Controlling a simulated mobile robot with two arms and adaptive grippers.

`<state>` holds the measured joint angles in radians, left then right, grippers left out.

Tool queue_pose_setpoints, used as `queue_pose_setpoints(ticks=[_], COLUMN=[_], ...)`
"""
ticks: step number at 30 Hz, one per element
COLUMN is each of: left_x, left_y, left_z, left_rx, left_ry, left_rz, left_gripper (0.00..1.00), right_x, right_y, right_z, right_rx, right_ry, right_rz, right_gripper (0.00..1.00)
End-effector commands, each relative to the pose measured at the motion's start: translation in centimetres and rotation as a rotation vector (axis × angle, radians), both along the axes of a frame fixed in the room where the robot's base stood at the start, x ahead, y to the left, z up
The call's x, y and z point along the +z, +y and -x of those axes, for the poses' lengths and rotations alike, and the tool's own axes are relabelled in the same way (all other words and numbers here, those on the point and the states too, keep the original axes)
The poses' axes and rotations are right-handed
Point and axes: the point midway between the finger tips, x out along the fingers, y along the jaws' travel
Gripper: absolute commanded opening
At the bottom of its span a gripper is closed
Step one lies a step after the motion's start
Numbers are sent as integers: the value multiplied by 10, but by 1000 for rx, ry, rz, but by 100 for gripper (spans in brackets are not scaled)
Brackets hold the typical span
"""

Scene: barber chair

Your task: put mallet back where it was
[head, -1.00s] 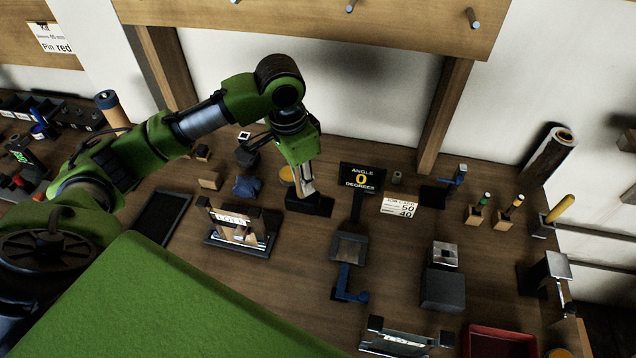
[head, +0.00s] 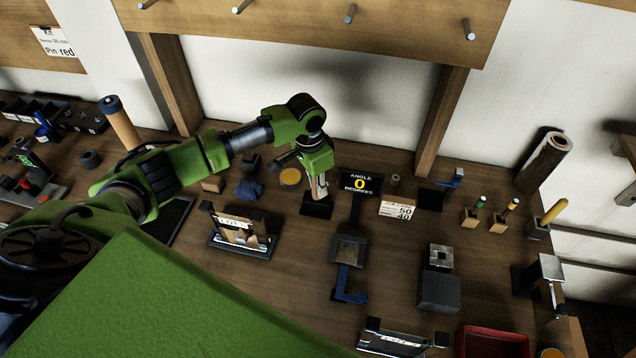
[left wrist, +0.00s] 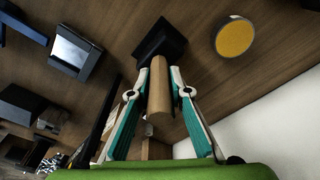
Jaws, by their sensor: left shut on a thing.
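The mallet has a black block head (head: 317,207) and a light wooden handle. My left gripper (head: 319,184) is shut on the handle, with the head pointing down, just left of the angle sign in the head view. The left wrist view shows the wooden handle (left wrist: 159,95) between the two fingers of the left gripper (left wrist: 159,90) and the black head (left wrist: 162,42) beyond them. I cannot tell whether the head touches the bench. My right gripper is not in view.
A black angle sign (head: 360,183) stands close to the right of the mallet. A framed stand (head: 243,232) is in front. A rail with pegs (head: 350,14) hangs on the wall behind.

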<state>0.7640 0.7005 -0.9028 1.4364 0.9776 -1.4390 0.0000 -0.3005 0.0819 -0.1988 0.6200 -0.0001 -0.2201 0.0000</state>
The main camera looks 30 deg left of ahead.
Motion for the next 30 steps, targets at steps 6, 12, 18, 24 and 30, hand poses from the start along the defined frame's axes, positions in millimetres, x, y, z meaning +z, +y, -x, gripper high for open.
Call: queue_pose_setpoints(ticks=[6, 12, 18, 24, 30], left_x=[1, -3, -3, 3, 34], left_y=[0, 0, 0, 0, 2], left_z=[-1, 0, 0, 0, 3], left_rx=[0, 0, 1, 0, -1], left_ry=[-2, 1, 1, -1, -5], left_rz=[1, 1, 1, 1, 0], left_gripper=[0, 35, 35, 35, 35], right_x=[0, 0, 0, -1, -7], right_y=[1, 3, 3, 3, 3], right_z=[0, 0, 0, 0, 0], right_rx=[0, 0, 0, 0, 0], right_ry=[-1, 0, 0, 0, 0], right_rz=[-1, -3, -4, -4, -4], right_gripper=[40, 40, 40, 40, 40])
